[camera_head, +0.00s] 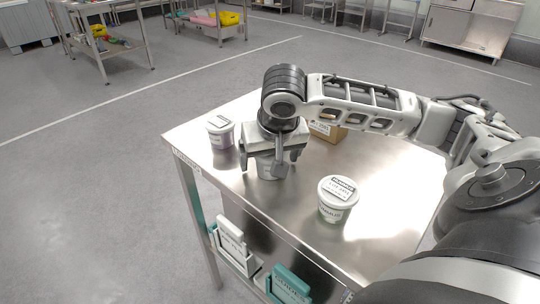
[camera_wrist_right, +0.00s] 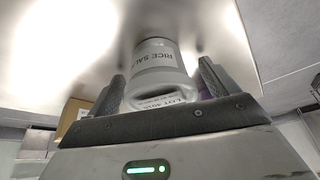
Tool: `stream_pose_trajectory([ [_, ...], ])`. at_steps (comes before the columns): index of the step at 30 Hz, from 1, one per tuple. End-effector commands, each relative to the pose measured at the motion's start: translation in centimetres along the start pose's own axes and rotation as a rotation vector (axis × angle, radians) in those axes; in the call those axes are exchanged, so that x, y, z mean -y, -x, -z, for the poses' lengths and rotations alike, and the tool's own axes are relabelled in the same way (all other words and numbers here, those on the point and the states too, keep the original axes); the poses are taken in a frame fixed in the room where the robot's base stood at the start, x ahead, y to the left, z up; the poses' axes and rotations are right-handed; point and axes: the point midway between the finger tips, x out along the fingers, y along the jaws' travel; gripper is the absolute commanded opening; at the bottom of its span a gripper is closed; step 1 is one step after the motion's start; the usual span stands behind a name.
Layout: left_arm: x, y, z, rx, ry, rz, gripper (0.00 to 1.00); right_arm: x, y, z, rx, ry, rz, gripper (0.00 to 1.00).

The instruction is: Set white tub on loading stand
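The fingers look spread, with narrow gaps beside the tub, and I see no clear grip. The tub appears to stand on the table. My left gripper is out of view. I cannot identify a loading stand for certain.
A cardboard box (camera_head: 328,131) is behind the gripper.

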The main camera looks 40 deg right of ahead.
Motion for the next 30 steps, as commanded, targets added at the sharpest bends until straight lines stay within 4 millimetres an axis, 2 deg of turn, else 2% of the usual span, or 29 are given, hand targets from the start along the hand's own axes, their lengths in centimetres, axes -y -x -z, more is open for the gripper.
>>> stream_pose_trajectory([
  [4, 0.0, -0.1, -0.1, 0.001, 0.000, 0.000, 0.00, 0.0, 0.3, 0.1, -0.001, 0.000, 0.000, 0.86],
  [8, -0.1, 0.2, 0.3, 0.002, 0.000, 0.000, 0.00, 0.1, 2.1, 0.3, -0.003, 0.001, 0.002, 0.86],
  [15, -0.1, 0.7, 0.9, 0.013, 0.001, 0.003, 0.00, 0.1, 7.4, 0.3, -0.005, 0.001, 0.003, 0.86],
  [21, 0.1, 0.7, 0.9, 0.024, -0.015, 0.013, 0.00, 0.1, 10.9, 0.3, -0.003, 0.000, 0.003, 0.86],
  [25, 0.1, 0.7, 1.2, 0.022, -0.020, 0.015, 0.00, 0.1, 12.0, 0.2, -0.001, 0.000, 0.002, 0.86],
  [30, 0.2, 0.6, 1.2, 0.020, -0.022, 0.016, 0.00, 0.0, 12.3, 0.1, 0.000, 0.000, 0.000, 0.86],
])
